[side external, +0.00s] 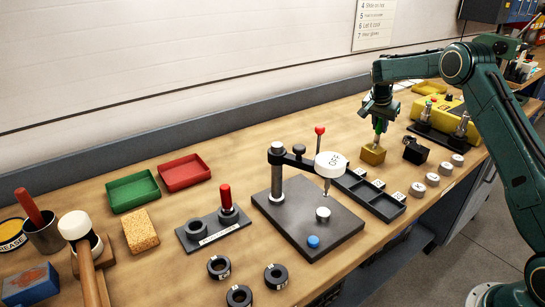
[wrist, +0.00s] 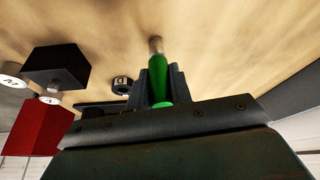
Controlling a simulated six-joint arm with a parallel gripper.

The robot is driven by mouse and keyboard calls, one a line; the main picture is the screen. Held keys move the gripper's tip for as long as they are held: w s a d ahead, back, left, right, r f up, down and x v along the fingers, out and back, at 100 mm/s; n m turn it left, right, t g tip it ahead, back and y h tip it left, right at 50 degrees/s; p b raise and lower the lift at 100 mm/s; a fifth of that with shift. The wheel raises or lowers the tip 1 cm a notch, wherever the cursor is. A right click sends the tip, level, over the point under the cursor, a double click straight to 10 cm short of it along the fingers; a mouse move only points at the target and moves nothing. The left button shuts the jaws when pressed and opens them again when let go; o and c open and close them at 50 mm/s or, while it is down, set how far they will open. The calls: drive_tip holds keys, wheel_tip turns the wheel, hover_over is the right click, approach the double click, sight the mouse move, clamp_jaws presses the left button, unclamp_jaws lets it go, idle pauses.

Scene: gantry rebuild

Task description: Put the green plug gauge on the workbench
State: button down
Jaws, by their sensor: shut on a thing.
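The green plug gauge (wrist: 158,76) has a green handle and a metal tip. My gripper (wrist: 162,90) is shut on its handle, as the wrist view shows. In the side external view my gripper (side external: 379,125) points down at the far part of the workbench (side external: 330,128), with a bit of green between its fingers. The gauge's metal tip is just above or in front of a brass-coloured block (side external: 372,155); I cannot tell whether they touch. The tip points toward the wooden top in the wrist view.
A black block (side external: 416,151) and several white-topped cylinders (side external: 432,180) stand right of the brass block. A yellow case (side external: 445,112) is behind. A press stand (side external: 310,215) and compartment tray (side external: 370,197) lie nearer. Bare wood is left of my gripper.

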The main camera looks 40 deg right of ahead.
drive_tip(key=shift+f, duration=0.1)
drive_tip(key=c, duration=1.3)
unclamp_jaws()
drive_tip(key=shift+o, duration=0.2)
drive_tip(key=v, duration=1.2)
drive_tip(key=shift+a, duration=0.1)
